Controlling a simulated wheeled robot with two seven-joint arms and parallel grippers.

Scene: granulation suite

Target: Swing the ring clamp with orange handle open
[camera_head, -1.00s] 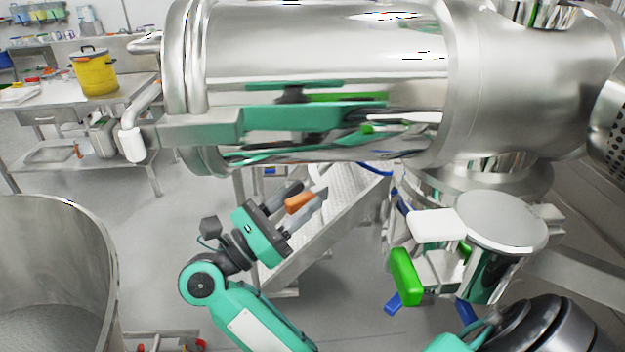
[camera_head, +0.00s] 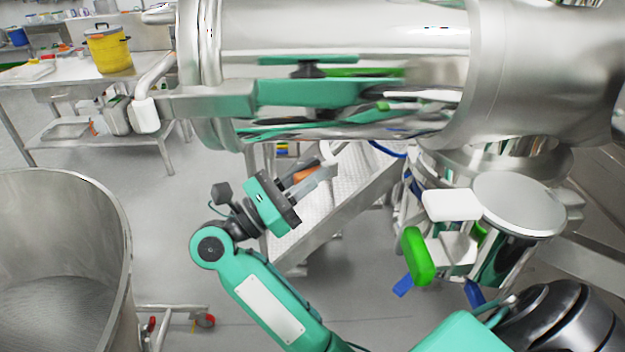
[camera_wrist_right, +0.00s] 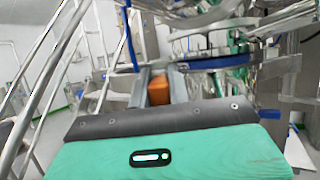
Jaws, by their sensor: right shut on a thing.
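The orange handle (camera_head: 303,175) is a small block between the fingers of my right gripper (camera_head: 312,178). In the right wrist view the orange handle (camera_wrist_right: 158,90) sits between the two grey fingers (camera_wrist_right: 158,85), which are shut on it. The fingers partly cover it in the head view. The ring clamp's band cannot be made out clearly around the handle, so I cannot tell how far it is swung. My left gripper is not in view.
A large shiny steel vessel (camera_head: 350,40) hangs above the gripper. Metal steps (camera_head: 340,205) stand behind it. To the right is a fitting with a green handle (camera_head: 418,256). A steel bin (camera_head: 110,220) stands at left. A yellow pot (camera_head: 108,50) sits on a far table.

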